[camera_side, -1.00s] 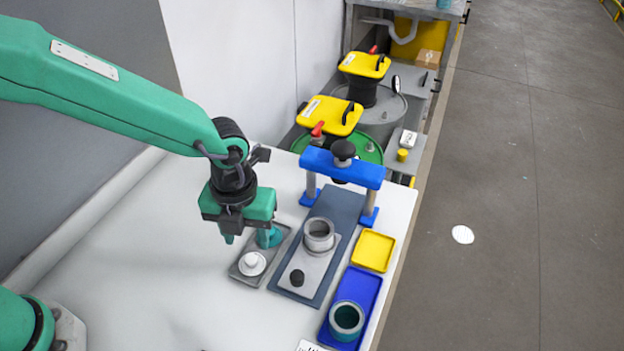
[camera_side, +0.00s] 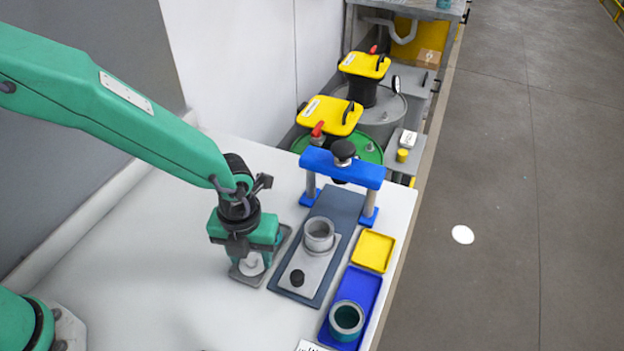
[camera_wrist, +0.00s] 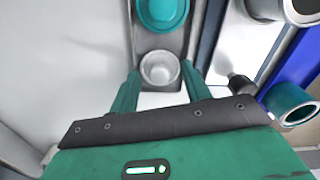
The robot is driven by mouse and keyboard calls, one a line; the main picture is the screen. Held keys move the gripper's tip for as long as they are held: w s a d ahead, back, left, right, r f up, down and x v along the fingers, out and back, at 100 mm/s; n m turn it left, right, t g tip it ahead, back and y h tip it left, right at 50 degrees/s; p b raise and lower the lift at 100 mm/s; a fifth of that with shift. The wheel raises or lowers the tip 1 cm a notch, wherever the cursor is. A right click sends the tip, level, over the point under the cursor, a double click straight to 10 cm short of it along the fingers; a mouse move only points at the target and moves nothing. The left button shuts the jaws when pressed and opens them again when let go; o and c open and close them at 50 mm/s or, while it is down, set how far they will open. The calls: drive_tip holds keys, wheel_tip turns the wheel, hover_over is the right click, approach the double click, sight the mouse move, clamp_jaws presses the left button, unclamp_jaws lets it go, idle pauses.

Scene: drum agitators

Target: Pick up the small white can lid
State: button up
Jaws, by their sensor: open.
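The small white can lid (camera_side: 251,265) sits at the near end of a small grey tray. It looks round with a raised middle, and in the wrist view it is a pale round piece (camera_wrist: 160,69). My gripper (camera_side: 252,261) is directly over the lid and low, partly hiding it in the side view. It is open, and in the wrist view its two teal fingers (camera_wrist: 160,77) stand on either side of the lid. I cannot tell whether they touch it.
A teal round part (camera_wrist: 162,12) sits beyond the lid on the tray. The left table is clear.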

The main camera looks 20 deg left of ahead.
sight(251, 258)
idle(0.4)
clamp_jaws()
drive_tip(key=shift+r, duration=0.1)
drive_tip(key=shift+r, duration=0.8)
wheel_tip(251, 258, up, 2)
drive_tip(key=shift+r, duration=0.15)
drive_tip(key=s+d+r, duration=0.4)
drive_tip(key=s+r, duration=0.3)
drive_tip(key=s, duration=0.4)
drive_tip(key=shift+w+d, duration=0.15)
drive_tip(key=shift+w, duration=0.05)
drive_tip(key=w+d, duration=0.2)
drive_tip(key=w, duration=0.8)
drive_tip(key=w+d+r, duration=0.1)
drive_tip(key=w+d, duration=0.2)
drive_tip(key=w, duration=0.7)
drive_tip(key=shift+d+r, duration=0.2)
